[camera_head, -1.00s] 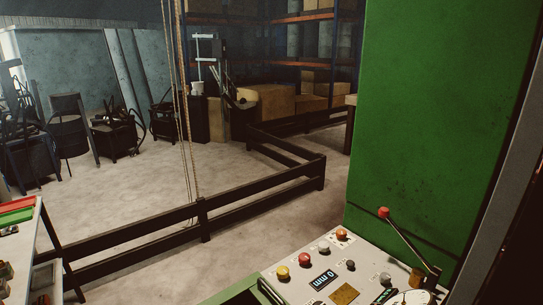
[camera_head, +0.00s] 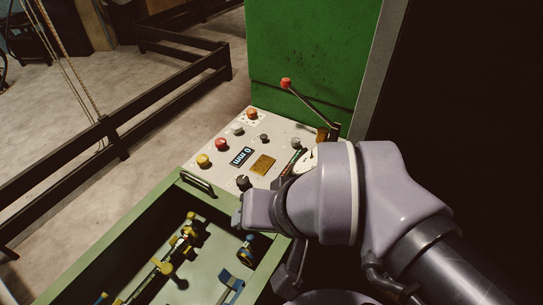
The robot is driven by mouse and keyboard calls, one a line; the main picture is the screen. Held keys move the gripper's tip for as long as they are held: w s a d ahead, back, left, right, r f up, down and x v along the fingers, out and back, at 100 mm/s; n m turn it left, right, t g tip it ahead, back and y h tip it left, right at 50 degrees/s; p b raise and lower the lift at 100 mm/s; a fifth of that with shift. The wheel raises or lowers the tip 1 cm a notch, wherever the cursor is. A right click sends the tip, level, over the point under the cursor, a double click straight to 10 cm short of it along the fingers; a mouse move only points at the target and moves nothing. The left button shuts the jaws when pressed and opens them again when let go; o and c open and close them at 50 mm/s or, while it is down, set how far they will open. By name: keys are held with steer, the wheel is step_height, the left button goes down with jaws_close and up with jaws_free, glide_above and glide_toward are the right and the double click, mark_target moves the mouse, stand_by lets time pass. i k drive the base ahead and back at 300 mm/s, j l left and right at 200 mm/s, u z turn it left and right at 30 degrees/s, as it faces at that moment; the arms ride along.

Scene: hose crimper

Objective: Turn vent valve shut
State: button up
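An open green-rimmed box (camera_head: 148,205) fills the lower left. Inside, a brass-yellow pipe assembly (camera_head: 165,262) with yellow fittings runs diagonally. A small blue and yellow fitting (camera_head: 246,250) sits at its right side, and a blue part (camera_head: 231,287) lies lower. I cannot tell which of these is the vent valve, or whether it is open or shut. My grey arm reaches in from the right, its wrist (camera_head: 325,195) over the box's right edge. Dark parts at its end (camera_head: 290,268) hang beside that edge; the fingertips are not clear. I see nothing held.
A white control panel (camera_head: 212,180) with several knobs, a "0 mm" display (camera_head: 241,156) and a red-knobbed lever (camera_head: 308,101) stands behind the box. A green cabinet (camera_head: 310,50) rises behind it. A dark rail fence (camera_head: 110,130) bounds the floor at left.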

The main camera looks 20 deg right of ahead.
mark_target(221, 144)
steer(key=i+l+u, duration=0.15)
steer(key=l+u, duration=0.55)
steer(key=u, duration=0.15)
steer(key=i, duration=0.05)
